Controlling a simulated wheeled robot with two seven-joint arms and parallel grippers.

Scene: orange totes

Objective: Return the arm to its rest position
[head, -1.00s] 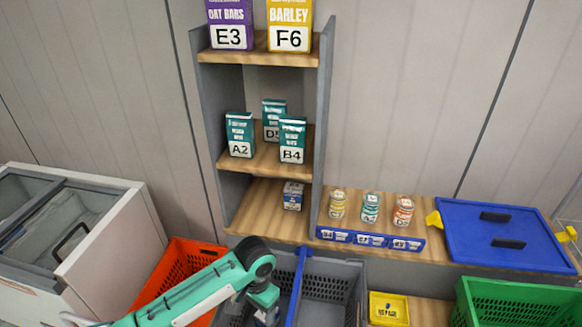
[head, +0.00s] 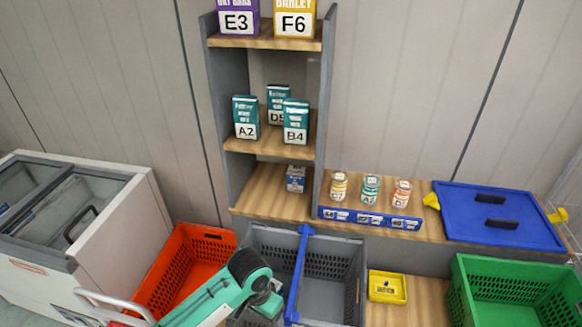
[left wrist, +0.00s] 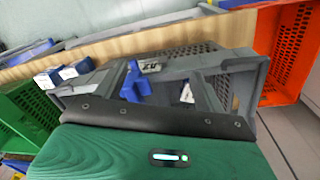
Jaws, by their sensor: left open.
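My left arm, teal with a dark wrist, comes in from the bottom left in the head view. Its gripper (head: 266,304) points down over the left half of the grey tote (head: 335,262); its fingertips are hard to make out. In the left wrist view, the green gripper housing fills the bottom and the grey tote (left wrist: 240,65) lies beyond it. A small white-labelled item (left wrist: 187,93) shows inside the tote. I see nothing held. My right gripper is in neither view.
A blue divider (head: 299,270) splits the grey tote. An orange tote (head: 190,270) stands left, a green tote (head: 515,285) right, a yellow tray (head: 387,287) between. A shelf with boxes (head: 245,118) rises behind. A white freezer cabinet (head: 110,235) stands at the left.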

